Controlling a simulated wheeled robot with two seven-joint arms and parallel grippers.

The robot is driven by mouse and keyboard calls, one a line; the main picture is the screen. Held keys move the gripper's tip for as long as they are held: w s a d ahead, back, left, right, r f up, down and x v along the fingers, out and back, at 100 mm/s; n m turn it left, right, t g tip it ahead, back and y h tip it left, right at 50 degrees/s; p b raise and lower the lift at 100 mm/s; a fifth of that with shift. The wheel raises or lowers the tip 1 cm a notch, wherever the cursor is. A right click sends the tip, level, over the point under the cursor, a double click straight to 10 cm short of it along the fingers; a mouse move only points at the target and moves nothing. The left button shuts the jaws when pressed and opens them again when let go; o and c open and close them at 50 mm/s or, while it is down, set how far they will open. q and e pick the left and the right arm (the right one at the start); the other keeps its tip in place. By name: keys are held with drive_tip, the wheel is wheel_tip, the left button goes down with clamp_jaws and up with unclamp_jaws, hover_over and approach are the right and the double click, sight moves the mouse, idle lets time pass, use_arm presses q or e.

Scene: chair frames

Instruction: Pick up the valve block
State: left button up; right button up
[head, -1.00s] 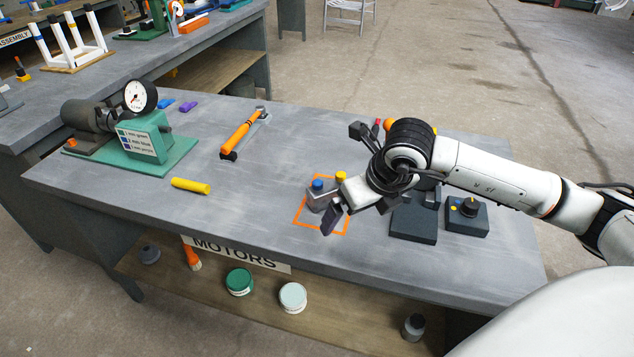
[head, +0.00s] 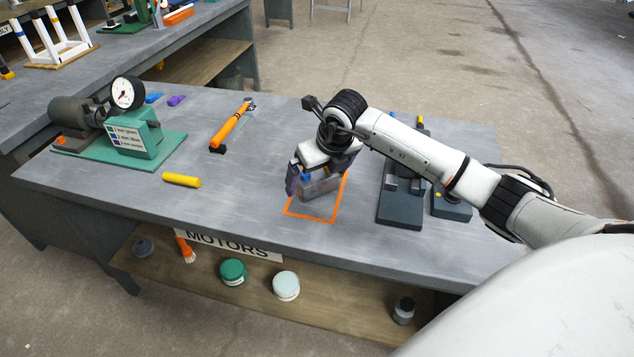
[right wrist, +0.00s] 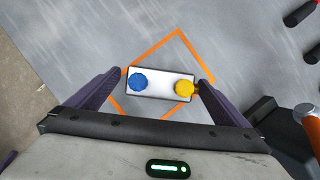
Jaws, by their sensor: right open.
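The valve block (head: 318,190) is a grey metal block standing inside an orange square outline on the grey table. In the right wrist view the valve block (right wrist: 161,84) shows its pale top with a blue knob (right wrist: 137,82) and a yellow knob (right wrist: 184,88). My right gripper (head: 318,178) is open above the block and hides part of it in the head view. In the right wrist view the dark fingers of my right gripper (right wrist: 160,95) stand to either side of the block's ends; I cannot tell whether they touch it. My left gripper is not in view.
A dark stand (head: 400,205) and a control box (head: 450,205) are right of the block, under my arm. An orange-handled tool (head: 231,127), a yellow cylinder (head: 181,180) and a green gauge fixture (head: 135,140) are left. The table's middle is clear.

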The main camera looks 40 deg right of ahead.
drive_tip(key=shift+w+f, duration=0.2)
drive_tip(key=shift+f, duration=0.15)
drive_tip(key=shift+c, duration=0.3)
drive_tip(key=c, duration=1.3)
drive_tip(key=shift+r, duration=0.15)
drive_tip(key=shift+c, duration=0.2)
